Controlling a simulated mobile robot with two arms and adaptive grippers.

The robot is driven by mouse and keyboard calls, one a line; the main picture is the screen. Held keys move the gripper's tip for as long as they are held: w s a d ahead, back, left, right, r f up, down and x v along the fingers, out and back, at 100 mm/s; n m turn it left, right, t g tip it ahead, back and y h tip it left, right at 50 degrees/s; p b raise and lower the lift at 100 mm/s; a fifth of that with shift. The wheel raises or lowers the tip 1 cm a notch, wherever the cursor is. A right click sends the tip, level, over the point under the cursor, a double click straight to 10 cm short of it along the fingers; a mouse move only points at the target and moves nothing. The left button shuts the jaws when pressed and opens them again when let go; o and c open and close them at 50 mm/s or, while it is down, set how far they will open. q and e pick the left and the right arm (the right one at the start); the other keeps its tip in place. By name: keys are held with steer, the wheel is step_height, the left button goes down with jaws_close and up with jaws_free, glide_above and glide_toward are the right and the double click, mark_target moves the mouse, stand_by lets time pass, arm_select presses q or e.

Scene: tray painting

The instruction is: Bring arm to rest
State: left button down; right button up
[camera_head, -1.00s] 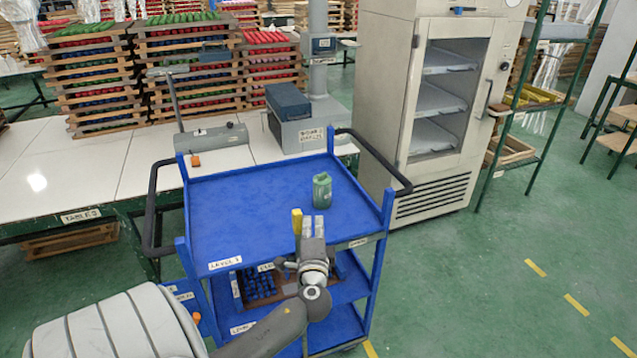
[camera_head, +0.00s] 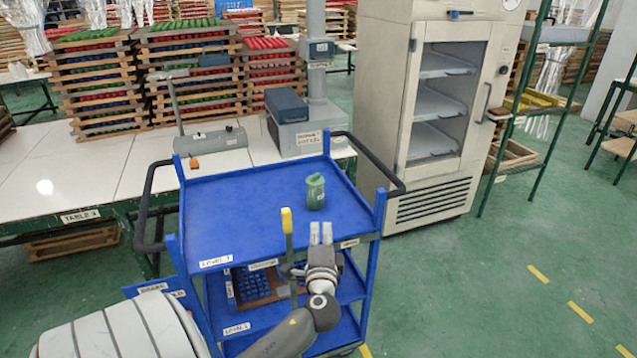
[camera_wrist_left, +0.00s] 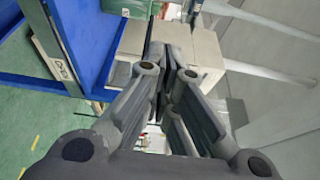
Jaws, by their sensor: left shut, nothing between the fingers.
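My left gripper (camera_head: 320,234) is at the front edge of the blue cart's top shelf (camera_head: 245,215) in the head view. Its two fingers point away from me, close together, with nothing between them. The left wrist view also shows the fingers (camera_wrist_left: 160,62) together and empty. A green can (camera_head: 315,192) stands upright on the top shelf, apart from the fingertips. A yellow-topped upright piece (camera_head: 287,221) shows just left of the gripper; whether they touch I cannot tell. My right gripper is not in view.
A lower cart shelf holds a rack of blue pieces (camera_head: 254,286). A white table (camera_head: 100,180) with stacked trays (camera_head: 95,85) stands behind left. A beige cabinet (camera_head: 385,100) stands behind right. The green floor (camera_head: 480,290) to the right is clear.

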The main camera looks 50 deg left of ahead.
arm_select(q)
steer(key=b+v, duration=0.1)
steer(key=v, duration=0.5)
steer(key=shift+s+a, duration=0.35)
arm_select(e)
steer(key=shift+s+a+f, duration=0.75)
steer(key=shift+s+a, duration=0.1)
arm_select(q)
steer(key=shift+a+f, duration=0.1)
